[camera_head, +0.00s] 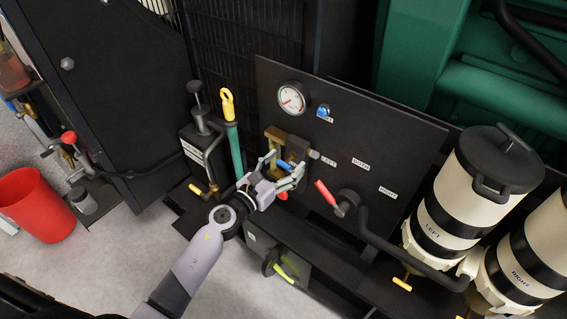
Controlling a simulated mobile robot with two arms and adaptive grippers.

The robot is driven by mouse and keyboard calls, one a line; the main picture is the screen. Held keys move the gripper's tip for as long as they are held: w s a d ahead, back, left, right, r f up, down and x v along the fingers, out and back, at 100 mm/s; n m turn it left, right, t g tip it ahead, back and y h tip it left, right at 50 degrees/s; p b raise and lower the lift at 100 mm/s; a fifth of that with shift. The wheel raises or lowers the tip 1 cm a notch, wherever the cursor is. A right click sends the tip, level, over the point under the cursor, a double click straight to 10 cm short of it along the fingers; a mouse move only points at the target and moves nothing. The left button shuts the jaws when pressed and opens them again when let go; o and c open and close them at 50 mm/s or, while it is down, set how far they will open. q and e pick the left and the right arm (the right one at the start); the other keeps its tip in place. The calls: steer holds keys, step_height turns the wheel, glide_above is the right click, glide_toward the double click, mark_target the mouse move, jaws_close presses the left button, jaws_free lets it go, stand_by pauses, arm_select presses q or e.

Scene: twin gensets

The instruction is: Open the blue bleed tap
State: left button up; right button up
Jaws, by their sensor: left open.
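A small blue lever (284,164) shows beside a brass fitting (275,134) low on the dark panel. It looks like the blue tap handle. My left gripper (287,171) is open, with its fingers around or just in front of the blue lever. I cannot tell whether they touch it. The fingers partly hide the valve below the brass fitting. A round blue knob (323,111) also sits on the panel, right of the gauge, clear of the gripper. My right gripper is not in view.
A pressure gauge (292,98) and a red lever (326,193) are on the panel (385,135). A yellow-ringed dipstick (228,104) stands left of the gripper. White filter canisters (447,204) stand at right. A red bucket (37,204) is on the floor at left.

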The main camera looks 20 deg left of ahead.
arm_select(q)
steer(key=shift+c, duration=0.2)
steer(key=shift+c, duration=0.7)
steer(key=c, duration=1)
